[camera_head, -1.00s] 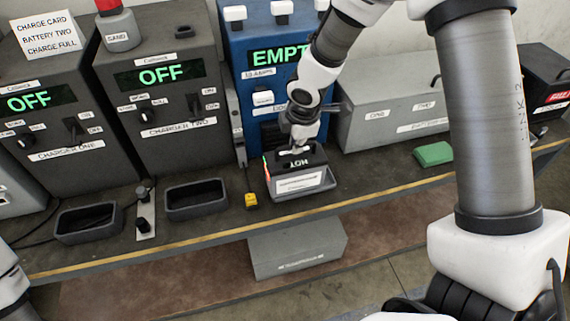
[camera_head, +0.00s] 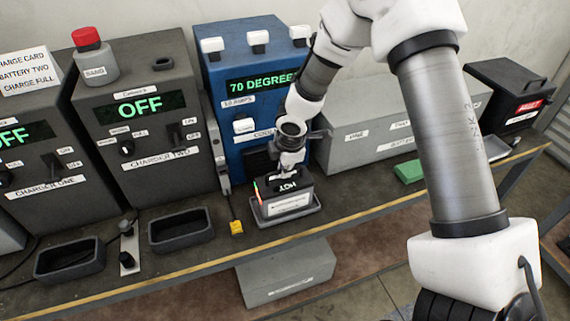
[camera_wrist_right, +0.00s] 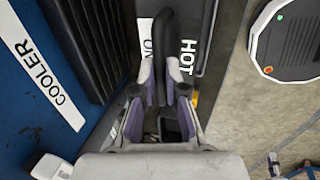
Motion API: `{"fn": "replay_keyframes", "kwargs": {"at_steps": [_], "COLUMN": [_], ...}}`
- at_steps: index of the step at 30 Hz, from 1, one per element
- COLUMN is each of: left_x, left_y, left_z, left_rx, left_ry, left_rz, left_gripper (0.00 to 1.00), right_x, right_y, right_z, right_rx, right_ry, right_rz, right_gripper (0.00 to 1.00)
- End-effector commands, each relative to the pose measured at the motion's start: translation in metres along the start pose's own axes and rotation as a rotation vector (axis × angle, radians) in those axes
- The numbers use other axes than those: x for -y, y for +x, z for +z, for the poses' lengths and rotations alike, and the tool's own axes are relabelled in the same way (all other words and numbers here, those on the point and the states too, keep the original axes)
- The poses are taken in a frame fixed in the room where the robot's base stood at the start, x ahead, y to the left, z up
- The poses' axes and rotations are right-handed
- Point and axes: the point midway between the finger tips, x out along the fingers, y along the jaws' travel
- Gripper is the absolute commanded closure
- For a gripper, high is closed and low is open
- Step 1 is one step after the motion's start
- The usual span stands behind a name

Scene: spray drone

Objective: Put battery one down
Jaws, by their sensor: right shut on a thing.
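The cooler's display reads 70 DEGREES. My right gripper (camera_head: 289,168) is above the battery, shut on its black handle. In the right wrist view both fingers of the gripper (camera_wrist_right: 161,82) flank the handle (camera_wrist_right: 162,45), and the HOT marking shows beside it. My left gripper is out of view.
Charger one (camera_head: 50,165) and charger two (camera_head: 150,125) both read OFF, with empty trays (camera_head: 70,260) and (camera_head: 181,230) in front. A yellow tag (camera_head: 236,228), a grey case (camera_head: 370,125), a green block (camera_head: 408,171) and a black box (camera_head: 512,85) also stand on the bench.

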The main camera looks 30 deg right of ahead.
Motion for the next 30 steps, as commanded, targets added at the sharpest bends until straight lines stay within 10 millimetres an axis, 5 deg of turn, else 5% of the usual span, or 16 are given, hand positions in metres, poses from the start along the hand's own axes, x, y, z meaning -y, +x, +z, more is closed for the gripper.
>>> {"fn": "replay_keyframes", "kwargs": {"at_steps": [7, 9, 21, 30], "left_x": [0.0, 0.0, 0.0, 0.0], "left_y": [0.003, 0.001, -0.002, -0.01], "left_z": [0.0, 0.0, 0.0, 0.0], "left_rx": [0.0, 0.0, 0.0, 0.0], "left_ry": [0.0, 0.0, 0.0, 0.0], "left_rz": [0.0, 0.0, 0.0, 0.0], "left_gripper": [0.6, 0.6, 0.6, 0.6], "right_x": [-0.001, 0.001, -0.001, -0.001], "right_y": [0.001, 0.001, -0.007, -0.078], "right_z": [0.0, 0.0, 0.0, 0.0], "right_rx": [-0.001, 0.0, 0.0, -0.002], "right_ry": [0.0, 0.0, 0.001, 0.002], "right_rz": [0.004, 0.0, 0.001, 0.003], "right_gripper": [1.0, 0.64, 0.64, 0.64]}}
